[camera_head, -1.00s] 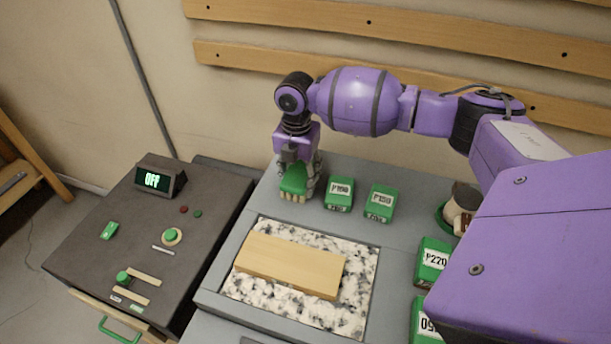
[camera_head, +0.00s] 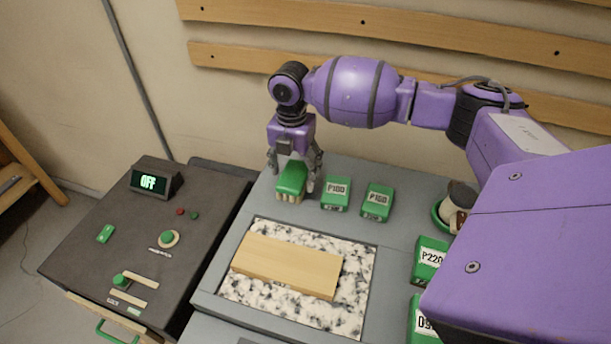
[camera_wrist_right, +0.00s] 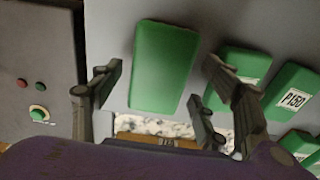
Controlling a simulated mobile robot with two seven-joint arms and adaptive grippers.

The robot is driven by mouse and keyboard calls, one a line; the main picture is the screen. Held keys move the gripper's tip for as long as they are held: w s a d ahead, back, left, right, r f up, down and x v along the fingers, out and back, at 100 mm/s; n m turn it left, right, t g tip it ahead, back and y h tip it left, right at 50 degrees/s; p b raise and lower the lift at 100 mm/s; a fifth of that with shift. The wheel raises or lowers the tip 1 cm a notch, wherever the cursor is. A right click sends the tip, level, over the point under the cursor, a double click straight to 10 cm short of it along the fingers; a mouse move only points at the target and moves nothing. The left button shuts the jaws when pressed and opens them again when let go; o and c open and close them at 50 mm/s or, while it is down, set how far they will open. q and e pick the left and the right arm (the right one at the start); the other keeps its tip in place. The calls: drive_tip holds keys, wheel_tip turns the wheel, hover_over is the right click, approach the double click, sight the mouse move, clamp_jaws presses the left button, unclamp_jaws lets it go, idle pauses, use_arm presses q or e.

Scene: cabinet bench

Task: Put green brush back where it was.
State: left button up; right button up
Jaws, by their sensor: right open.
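The green brush (camera_head: 291,180) has a green back and pale bristles. It stands bristles down on the grey bench top, at the left end of the back row. My right gripper (camera_head: 294,176) is above and around it with its fingers spread to either side, apart from it. In the right wrist view the brush's green back (camera_wrist_right: 163,66) lies between the open fingers of the right gripper (camera_wrist_right: 160,95), with gaps on both sides. My left gripper is not in view.
Green blocks labelled P100 (camera_head: 336,193) and P150 (camera_head: 377,202) stand right of the brush. Another, P220 (camera_head: 431,260), is further right. A wooden board (camera_head: 287,264) lies on the speckled slab (camera_head: 354,312). A dark control panel (camera_head: 135,240) with an OFF display is left.

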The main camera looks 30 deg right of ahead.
sight(294, 174)
wheel_tip(294, 174, up, 10)
idle(0.3)
drive_tip(key=shift+f, duration=0.1)
